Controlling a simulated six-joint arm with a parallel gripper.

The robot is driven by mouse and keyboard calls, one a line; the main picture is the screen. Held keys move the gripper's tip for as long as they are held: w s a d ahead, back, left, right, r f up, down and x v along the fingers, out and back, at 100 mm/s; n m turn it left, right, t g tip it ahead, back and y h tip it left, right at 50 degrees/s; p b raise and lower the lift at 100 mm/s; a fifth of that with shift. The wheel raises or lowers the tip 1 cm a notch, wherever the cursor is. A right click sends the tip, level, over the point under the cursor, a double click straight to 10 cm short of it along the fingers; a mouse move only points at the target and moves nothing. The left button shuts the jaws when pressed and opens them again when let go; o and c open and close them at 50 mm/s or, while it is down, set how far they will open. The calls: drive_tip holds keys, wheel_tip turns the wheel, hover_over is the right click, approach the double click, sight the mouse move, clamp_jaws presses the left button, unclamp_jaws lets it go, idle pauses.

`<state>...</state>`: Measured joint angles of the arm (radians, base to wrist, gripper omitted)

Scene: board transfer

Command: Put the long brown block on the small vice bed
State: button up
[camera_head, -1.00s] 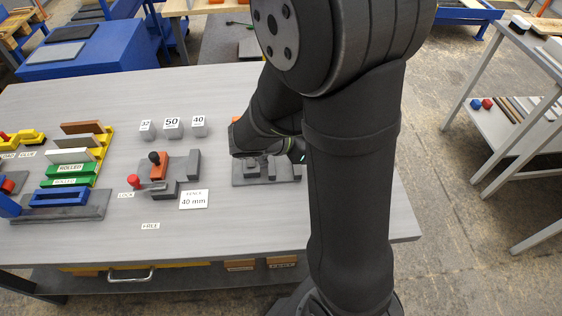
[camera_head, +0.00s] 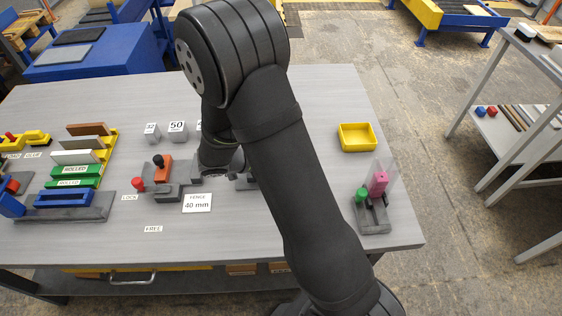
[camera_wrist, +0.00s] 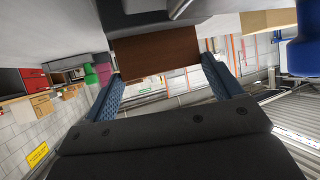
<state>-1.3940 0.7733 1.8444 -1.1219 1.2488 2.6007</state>
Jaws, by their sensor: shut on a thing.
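My gripper (camera_wrist: 160,66) is shut on a brown block (camera_wrist: 155,52), which lies across between its two blue fingers in the wrist view. A dark grey part (camera_wrist: 140,18) is close to the block at the top of that view; I cannot tell whether they touch. In the head view my arm hides the fingers and the held block. A grey fixture (camera_head: 251,183), possibly the small vice, shows only at its edge beside my wrist. Another brown block (camera_head: 87,129) sits in the rack at the left.
A grey fixture with an orange block (camera_head: 165,168) and a red knob (camera_head: 137,184) stands left of my wrist. A yellow tray (camera_head: 357,138) and a fixture with green and pink parts (camera_head: 373,205) stand at the right.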

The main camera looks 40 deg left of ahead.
drive_tip(key=shift+f, duration=0.6)
drive_tip(key=o, duration=0.9)
drive_tip(key=shift+f, duration=0.15)
drive_tip(key=shift+s+a+r, duration=0.15)
drive_tip(key=shift+s+r, duration=0.05)
drive_tip(key=shift+r, duration=0.1)
drive_tip(key=v, duration=1.1)
drive_tip(key=shift+s+r, duration=0.1)
drive_tip(key=shift+s, duration=0.15)
